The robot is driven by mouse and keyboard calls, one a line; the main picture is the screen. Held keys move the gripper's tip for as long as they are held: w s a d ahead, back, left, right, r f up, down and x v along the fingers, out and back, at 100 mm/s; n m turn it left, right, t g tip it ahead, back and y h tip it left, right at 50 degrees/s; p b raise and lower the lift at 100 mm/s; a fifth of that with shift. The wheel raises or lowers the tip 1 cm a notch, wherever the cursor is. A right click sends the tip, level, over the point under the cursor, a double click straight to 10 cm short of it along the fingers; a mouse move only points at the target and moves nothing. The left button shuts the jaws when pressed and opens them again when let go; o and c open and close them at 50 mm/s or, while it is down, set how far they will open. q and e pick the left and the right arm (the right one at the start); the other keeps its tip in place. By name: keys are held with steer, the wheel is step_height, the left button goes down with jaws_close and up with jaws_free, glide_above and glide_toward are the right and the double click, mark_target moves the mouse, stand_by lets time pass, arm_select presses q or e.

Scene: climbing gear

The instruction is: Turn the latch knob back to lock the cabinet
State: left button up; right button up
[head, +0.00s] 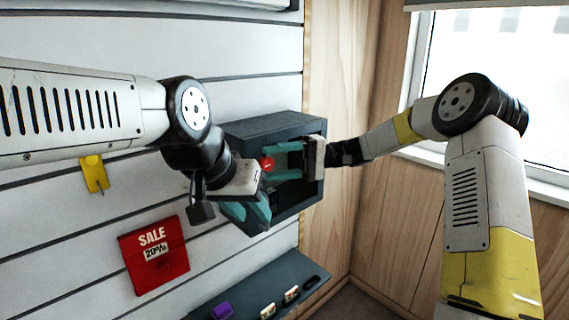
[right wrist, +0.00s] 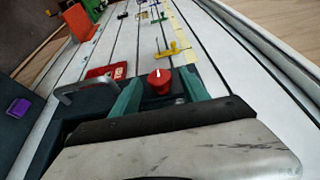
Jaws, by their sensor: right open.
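The dark grey cabinet (head: 262,128) is mounted on the slatted wall. The red latch knob (head: 267,164) shows in the head view beside my right fingertips. In the right wrist view the knob (right wrist: 160,84) has a white mark on its face, pointing roughly up in the picture. My right gripper (head: 279,161) is open, and its teal fingers show on either side of the knob; I cannot tell whether they touch it. My left gripper (head: 254,212) is low at the cabinet's front left; its grip is partly hidden. The arms and grippers hide much of the cabinet front.
A metal bar handle (right wrist: 82,88) shows left of the fingers in the right wrist view. A red sale sign (head: 155,257) and a yellow piece (head: 95,174) hang on the wall. A dark shelf (head: 285,277) with small items, including a purple one (head: 222,311), sits below.

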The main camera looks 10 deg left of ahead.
steer(key=v, duration=0.7)
steer(key=shift+w+d, duration=0.2)
steer(key=shift+d, duration=0.15)
steer(key=s+d+f+m+t+h, duration=0.1)
steer(key=s+d+m+t+h, duration=0.4)
steer(key=s+d+t+h, duration=0.8)
steer(key=shift+s+d+t+h, duration=0.3)
steer(key=shift+s+d+t, duration=0.8)
steer(key=shift+s+d, duration=3.45)
steer(key=shift+s+a, duration=0.55)
steer(key=shift+a, duration=0.05)
